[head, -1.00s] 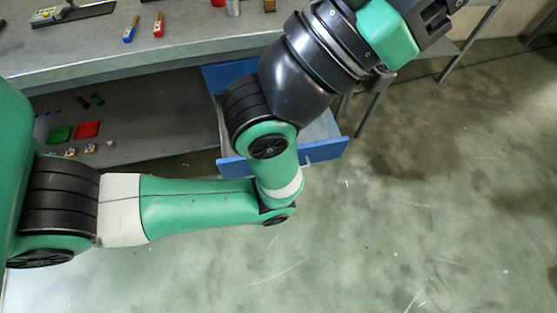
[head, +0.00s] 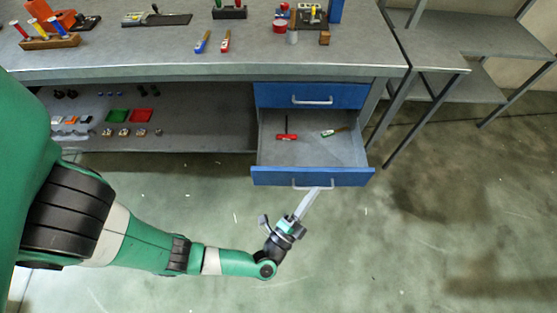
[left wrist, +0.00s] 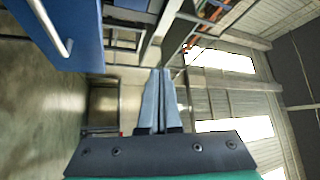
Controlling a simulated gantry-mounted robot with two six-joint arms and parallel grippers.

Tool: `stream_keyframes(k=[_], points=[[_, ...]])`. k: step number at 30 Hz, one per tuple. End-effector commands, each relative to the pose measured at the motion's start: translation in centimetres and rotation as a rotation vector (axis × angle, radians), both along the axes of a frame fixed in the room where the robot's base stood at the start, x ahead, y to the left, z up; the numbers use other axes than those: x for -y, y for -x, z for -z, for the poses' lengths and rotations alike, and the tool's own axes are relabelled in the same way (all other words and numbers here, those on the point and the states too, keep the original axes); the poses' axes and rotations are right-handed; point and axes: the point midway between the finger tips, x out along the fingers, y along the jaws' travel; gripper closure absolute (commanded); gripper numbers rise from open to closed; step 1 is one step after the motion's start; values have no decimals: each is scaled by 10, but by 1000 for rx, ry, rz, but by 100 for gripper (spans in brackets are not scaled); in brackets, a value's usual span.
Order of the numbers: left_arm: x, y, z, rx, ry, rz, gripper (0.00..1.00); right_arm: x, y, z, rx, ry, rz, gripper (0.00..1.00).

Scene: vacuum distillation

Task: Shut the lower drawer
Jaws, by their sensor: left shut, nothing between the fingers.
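The lower drawer (head: 310,177) is blue-fronted and stands pulled out under the workbench. A red-handled tool (head: 286,136) and a small green and white item (head: 334,131) lie in it. Its front has a pale bar handle (head: 313,187). My left gripper (head: 316,192) is shut and empty, with its fingertips close to the drawer front near the handle. Whether they touch cannot be told. In the left wrist view the shut fingers (left wrist: 155,75) point ahead, and a blue front with a handle (left wrist: 62,40) is at upper left. My right gripper is not in view.
The upper drawer (head: 312,96) is shut. The bench top (head: 150,50) holds markers, a clipboard and other small items. A lower shelf (head: 200,130) left of the drawers carries small parts. A metal table (head: 460,45) stands at right. The floor in front is open.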

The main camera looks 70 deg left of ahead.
Motion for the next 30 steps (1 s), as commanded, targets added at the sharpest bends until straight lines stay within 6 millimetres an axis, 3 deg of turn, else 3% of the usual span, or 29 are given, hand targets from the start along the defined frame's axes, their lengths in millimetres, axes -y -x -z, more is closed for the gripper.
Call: stream_keyframes(k=[1,3,6,9,20,25,30], points=[[-7,37,32,-128,-28,7,100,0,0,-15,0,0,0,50],[-15,82,69,-276,-72,39,100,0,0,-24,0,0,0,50],[-21,119,86,-370,-122,84,100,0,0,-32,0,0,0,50],[-22,132,88,-399,-140,111,100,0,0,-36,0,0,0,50],[-23,118,90,-383,-130,111,100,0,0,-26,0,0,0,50],[-33,105,91,-388,-134,104,100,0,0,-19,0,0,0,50],[-46,80,92,-386,-134,104,100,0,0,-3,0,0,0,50]])
